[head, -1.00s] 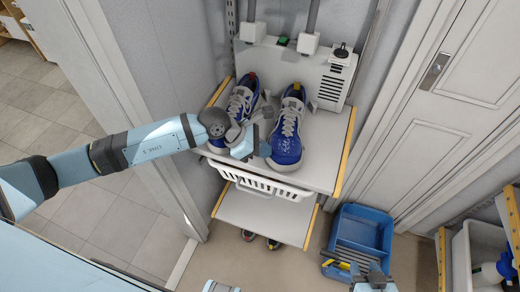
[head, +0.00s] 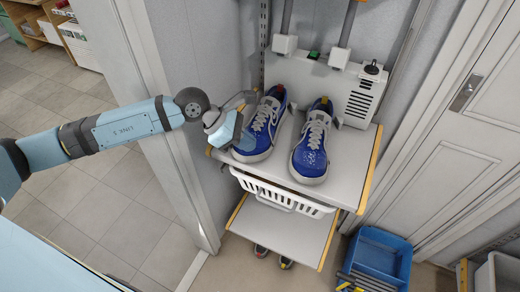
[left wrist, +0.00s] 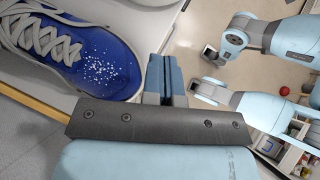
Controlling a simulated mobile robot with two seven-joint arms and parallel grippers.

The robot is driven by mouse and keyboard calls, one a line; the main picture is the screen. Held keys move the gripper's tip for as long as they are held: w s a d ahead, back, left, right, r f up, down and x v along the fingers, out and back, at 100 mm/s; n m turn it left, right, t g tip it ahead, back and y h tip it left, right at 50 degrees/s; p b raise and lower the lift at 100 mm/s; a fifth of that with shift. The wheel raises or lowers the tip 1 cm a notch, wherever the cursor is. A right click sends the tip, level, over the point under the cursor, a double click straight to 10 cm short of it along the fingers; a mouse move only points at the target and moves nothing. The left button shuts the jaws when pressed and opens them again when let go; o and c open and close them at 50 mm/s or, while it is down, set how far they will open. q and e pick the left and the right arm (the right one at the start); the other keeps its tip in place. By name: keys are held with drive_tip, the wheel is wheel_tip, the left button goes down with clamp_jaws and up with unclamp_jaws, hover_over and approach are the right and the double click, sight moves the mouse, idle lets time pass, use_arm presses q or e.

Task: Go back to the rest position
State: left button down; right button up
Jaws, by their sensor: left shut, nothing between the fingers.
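My left gripper (head: 222,128) is shut and empty. In the head view it is by the toe and left side of the left blue shoe (head: 256,138), overlapping it in the picture; I cannot tell if they touch. In the left wrist view its fingers (left wrist: 166,80) are together, right of a blue shoe toe (left wrist: 90,62) with white specks. The right blue shoe (head: 312,150), also white-specked at the toe, stands beside the left shoe on the shelf (head: 345,165).
A white basket (head: 285,197) hangs under the shelf, above a lower shelf (head: 285,228). A blue tub (head: 378,262) is on the floor at right. A door frame (head: 165,110) is close behind my left arm. Grey tiled floor (head: 100,215) is clear at left.

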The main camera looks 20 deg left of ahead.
use_arm(q)
drive_tip(key=s+d+r+n+t+h+p, duration=0.25)
drive_tip(key=d+n+h, duration=0.2)
drive_tip(key=n, duration=0.35)
drive_tip(key=s+d+r+n+t+h+p, duration=0.2)
drive_tip(key=d+r+n+t+h+p, duration=0.15)
drive_tip(key=d+n, duration=0.4)
drive_tip(key=s+a+f+n+y+p, duration=0.1)
drive_tip(key=s+a+f+n+y, duration=0.2)
drive_tip(key=f+n, duration=0.3)
drive_tip(key=s+a+f+n+t+y+p, duration=0.1)
drive_tip(key=s+f+n+y, duration=0.4)
drive_tip(key=n, duration=1)
drive_tip(key=s+a+f+n+y+p, duration=0.2)
drive_tip(key=s+a+f+n+y, duration=0.3)
drive_tip(key=n, duration=0.5)
drive_tip(key=shift+s+f+t+p, duration=0.3)
drive_tip(key=shift+f+t, duration=0.1)
drive_tip(key=shift+f, duration=0.45)
drive_tip(key=shift+n, duration=0.25)
